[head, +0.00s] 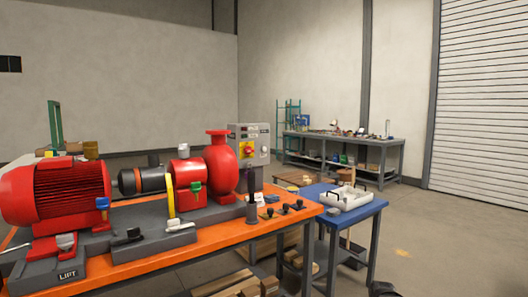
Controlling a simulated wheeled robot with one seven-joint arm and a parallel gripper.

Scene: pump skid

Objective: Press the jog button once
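A grey control box (262,140) stands behind the red pump at the back of the orange bench. Its front carries a red and yellow rotary switch (247,148). Small controls show on the box's right part, but they are too small to tell which is the jog button.
The orange bench (187,250) carries a red motor (55,192), a coupling, the red pump (221,160) and small black-handled tools. A blue table (345,215) with a white tray (345,199) adjoins at right. Open floor (450,240) lies further right.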

